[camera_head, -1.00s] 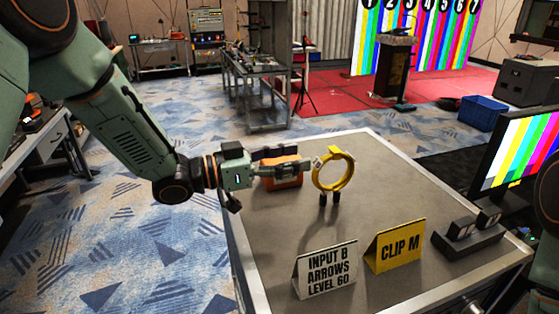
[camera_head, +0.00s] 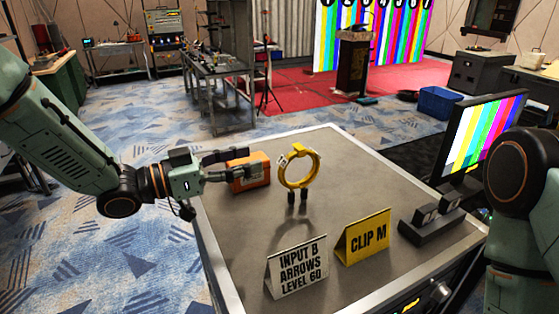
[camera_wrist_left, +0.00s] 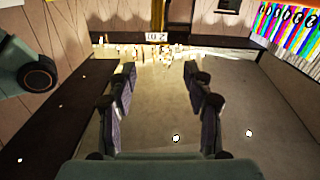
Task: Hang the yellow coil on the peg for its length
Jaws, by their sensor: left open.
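The yellow coil (camera_head: 299,168) stands upright as a ring on two short dark posts (camera_head: 297,196) on the grey table. My left gripper (camera_head: 234,166) is open and empty, to the left of the coil and apart from it, in front of an orange box. Its spread fingers also show in the left wrist view (camera_wrist_left: 160,88), with nothing between them. A yellow sign (camera_head: 363,237) reads "CLIP M". A white sign (camera_head: 297,268) reads "INPUT B ARROWS LEVEL 60". I cannot make out a peg in either view. My right gripper is not in view; only part of that arm shows at right.
The orange box (camera_head: 249,172) sits on the table (camera_head: 225,230) behind my left gripper. A black block-like device (camera_head: 430,222) lies at the table's right. A monitor (camera_head: 484,142) with colour bars stands beyond it.

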